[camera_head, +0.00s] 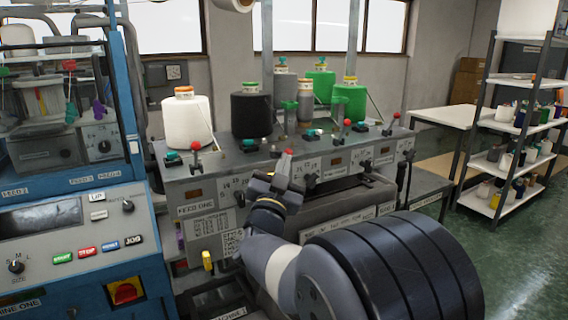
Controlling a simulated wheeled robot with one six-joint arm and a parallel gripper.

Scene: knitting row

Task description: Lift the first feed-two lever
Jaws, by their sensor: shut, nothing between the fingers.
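A grey feed bench (225,168) carries a row of short levers with red knobs. One lever (195,148) stands upright above the panel marked FEED ONE (196,208). Another red-tipped lever (289,153) shows just above my gripper. More red-knobbed levers stand farther right, one near the middle (347,123) and one at the far end (396,116). No feed-two label is readable, and my gripper hides part of the front panel. My gripper (280,172) is shut and empty, just below the second lever's red tip. I cannot tell whether they touch.
Yarn cones stand on the bench: white (188,123), black (252,117), green (349,103) and others behind. The blue knitting machine (75,225) closes off the left. A shelf rack (510,130) and white table (445,117) stand at right. Green floor is clear there.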

